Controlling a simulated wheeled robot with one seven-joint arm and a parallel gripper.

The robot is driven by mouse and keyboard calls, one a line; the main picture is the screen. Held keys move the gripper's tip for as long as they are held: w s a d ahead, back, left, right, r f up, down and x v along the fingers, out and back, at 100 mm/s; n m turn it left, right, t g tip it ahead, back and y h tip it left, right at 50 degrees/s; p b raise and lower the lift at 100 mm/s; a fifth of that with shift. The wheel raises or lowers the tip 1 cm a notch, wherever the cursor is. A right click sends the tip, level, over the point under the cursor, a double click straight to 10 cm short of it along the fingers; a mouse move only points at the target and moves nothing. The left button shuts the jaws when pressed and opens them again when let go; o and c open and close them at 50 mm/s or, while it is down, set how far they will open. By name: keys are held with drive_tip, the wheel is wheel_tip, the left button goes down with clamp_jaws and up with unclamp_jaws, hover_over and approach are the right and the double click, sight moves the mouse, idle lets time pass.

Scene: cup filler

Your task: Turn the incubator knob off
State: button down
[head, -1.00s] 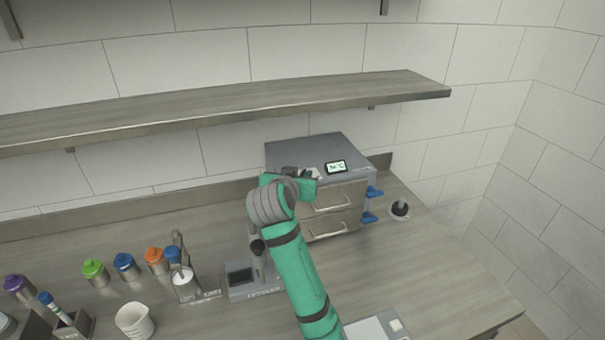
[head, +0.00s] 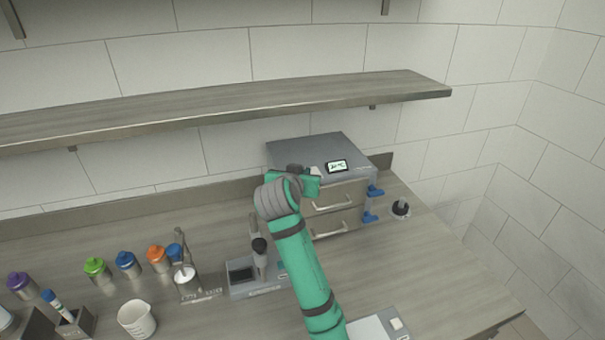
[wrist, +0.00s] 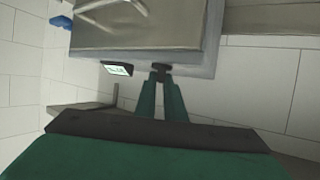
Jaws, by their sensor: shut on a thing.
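The incubator (head: 345,147) is a grey box with two metal drawers, standing at the back of the counter under the shelf. A small lit display (head: 337,166) is on its top; it also shows in the wrist view (wrist: 118,69). The dark knob (wrist: 160,68) is beside the display in the wrist view. My gripper (wrist: 160,82) has its green fingers closed together on the knob. In the head view my green and grey wrist hides the knob and the fingertips. The display's text is too small to read.
The wooden shelf (head: 230,108) runs above the incubator. Blue latches (head: 374,191) stick out at its right side. A grey device (head: 258,280) stands left of my arm. Several coloured-lid bottles, a white beaker (head: 136,319) and a black-topped item (head: 401,208) are on the counter.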

drive_tip(key=shift+n+y, duration=0.3)
drive_tip(key=n+y, duration=0.2)
drive_tip(key=d+n+y, duration=0.1)
drive_tip(key=n+y, duration=0.1)
drive_tip(key=y, duration=0.1)
drive_tip(key=n+g+y, duration=0.1)
drive_tip(key=n+y, duration=0.1)
drive_tip(key=n+g+y, duration=0.1)
drive_tip(key=n+y, duration=0.1)
drive_tip(key=n+g+y, duration=0.1)
drive_tip(key=n+y, duration=0.1)
drive_tip(key=shift+w+d+r+n+g+y, duration=0.15)
drive_tip(key=shift+w+d+n+g+y, duration=0.25)
drive_tip(key=n+g, duration=0.1)
drive_tip(key=n+g+y, duration=0.2)
drive_tip(key=shift+w+d, duration=0.15)
drive_tip(key=shift+w, duration=0.1)
drive_tip(key=shift+n+g+y, duration=0.5)
drive_tip(key=shift+n+g, duration=0.3)
drive_tip(key=shift+w+n+g+y, duration=0.15)
drive_tip(key=shift+n+g+y, duration=0.25)
drive_tip(key=shift+n+g, duration=0.75)
drive_tip(key=shift+f+n+g, duration=0.25)
drive_tip(key=shift+n+g, duration=0.4)
drive_tip(key=shift+g, duration=0.2)
